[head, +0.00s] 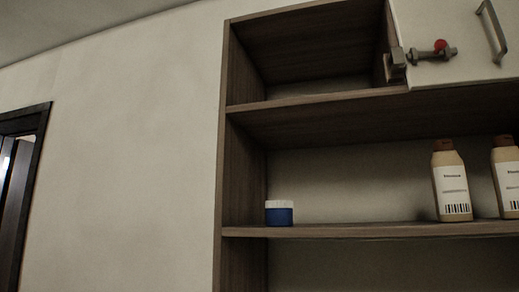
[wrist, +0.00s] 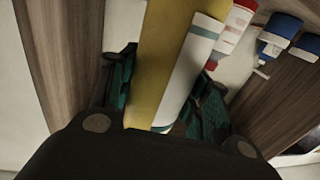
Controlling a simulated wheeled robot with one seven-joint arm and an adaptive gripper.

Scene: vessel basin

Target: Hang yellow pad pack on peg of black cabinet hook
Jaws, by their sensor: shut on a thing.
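The yellow pad pack (wrist: 162,48) is in the wrist view, a long yellow body with a white and teal-striped face on its right side. My gripper (wrist: 163,92) is shut on it, with dark green finger pads on either side. The pack's far end runs out of the top of the picture. My gripper and the pack do not show in the head view. I cannot make out a black cabinet hook in either view. A grey fitting with a red knob (head: 440,46) is on the pale cabinet door at the upper right in the head view.
A brown wooden shelf unit (head: 222,180) fills the right of the head view. A blue jar (head: 279,213) and two tan bottles (head: 452,182) stand on its shelf. The wrist view shows a red-and-white container (wrist: 233,30) and blue-capped bottles (wrist: 280,32) near the pack.

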